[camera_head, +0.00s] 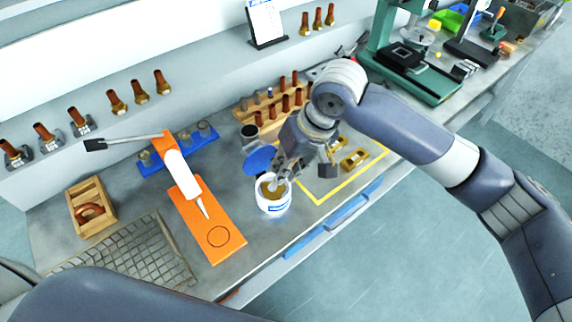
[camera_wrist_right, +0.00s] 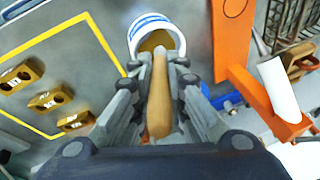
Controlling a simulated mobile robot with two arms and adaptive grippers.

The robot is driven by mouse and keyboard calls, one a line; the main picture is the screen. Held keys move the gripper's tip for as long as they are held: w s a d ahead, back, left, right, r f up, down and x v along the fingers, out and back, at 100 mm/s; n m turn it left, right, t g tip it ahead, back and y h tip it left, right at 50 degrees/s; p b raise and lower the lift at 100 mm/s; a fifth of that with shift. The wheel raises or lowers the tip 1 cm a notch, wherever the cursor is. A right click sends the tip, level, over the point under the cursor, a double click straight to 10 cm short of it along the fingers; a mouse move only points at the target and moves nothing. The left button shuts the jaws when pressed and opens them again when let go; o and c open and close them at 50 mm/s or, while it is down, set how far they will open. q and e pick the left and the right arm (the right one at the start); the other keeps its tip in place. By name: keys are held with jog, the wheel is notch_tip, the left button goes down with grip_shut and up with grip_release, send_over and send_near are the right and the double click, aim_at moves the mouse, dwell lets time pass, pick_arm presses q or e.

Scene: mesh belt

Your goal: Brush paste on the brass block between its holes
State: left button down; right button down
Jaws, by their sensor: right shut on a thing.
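My right gripper (camera_head: 283,170) is just above a white paste pot (camera_head: 273,208) with brown-yellow paste inside. In the right wrist view the gripper (camera_wrist_right: 158,72) is shut on a brush, whose wooden handle (camera_wrist_right: 159,105) runs between the fingers toward the mouth of the pot (camera_wrist_right: 156,30). The brush's bristles are hidden, so I cannot tell how deep they sit. Brass blocks with holes (camera_head: 354,158) lie inside a yellow-outlined area right of the pot. Several show in the right wrist view (camera_wrist_right: 52,98), apart from the gripper. My left gripper is out of view.
An orange board (camera_head: 205,225) with a white cartridge (camera_head: 183,174) lies left of the pot. A blue lid (camera_head: 259,160) is beside the pot. A wooden rack of copper fittings (camera_head: 272,112) stands behind. A wire mesh (camera_head: 135,255) and small wooden box (camera_head: 90,207) are at left.

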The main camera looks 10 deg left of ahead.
jog(key=shift+s+d+f+p, duration=0.1)
jog(key=shift+f+p, duration=0.15)
jog(key=shift+p, duration=0.2)
dwell(1.6)
notch_tip(320, 180, up, 8)
jog(key=p, duration=0.8)
jog(key=shift+f+p, duration=0.25)
jog(key=shift+p, duration=0.05)
jog(key=shift+f, duration=0.1)
